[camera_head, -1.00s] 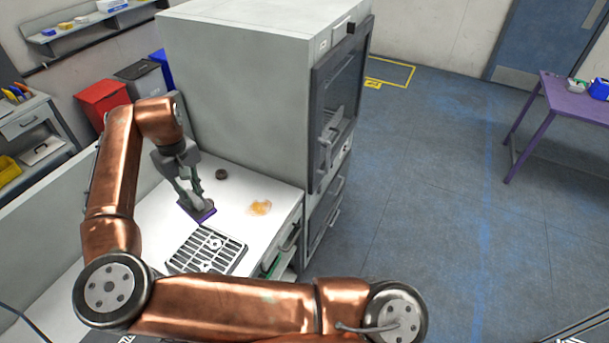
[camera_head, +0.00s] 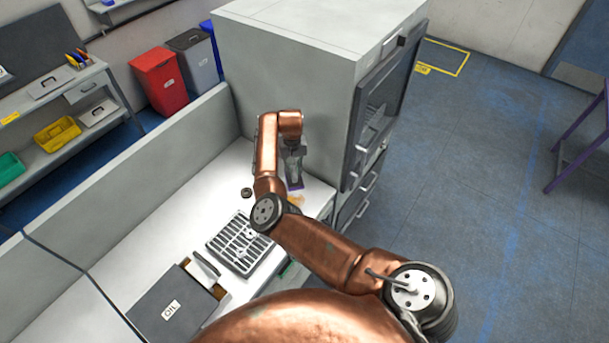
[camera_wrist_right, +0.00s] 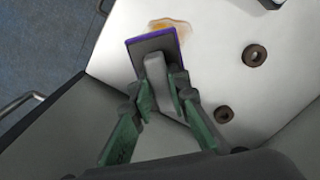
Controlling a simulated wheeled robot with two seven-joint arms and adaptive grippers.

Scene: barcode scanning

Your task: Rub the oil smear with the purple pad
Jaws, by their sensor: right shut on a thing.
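The purple pad (camera_head: 296,187) has a dark back with a grey grip block. My right gripper (camera_head: 293,165) is shut on that block; the fingers (camera_wrist_right: 162,92) and the pad (camera_wrist_right: 140,48) also show in the right wrist view. The oil smear (camera_head: 297,199) is a thin amber patch on the white worktop (camera_head: 219,198), partly hidden by my arm in the head view. In the wrist view the smear (camera_wrist_right: 174,24) lies just beyond the pad's far edge, which meets or overlaps its near edge. I cannot tell whether the pad touches the worktop. My left gripper is out of view.
A tall grey cabinet (camera_head: 290,60) stands close behind my right gripper. A dark ring (camera_head: 246,192) lies on the worktop; the wrist view shows two (camera_wrist_right: 254,55). A slotted metal rack (camera_head: 232,247) and a dark box (camera_head: 170,308) marked OIL are nearer.

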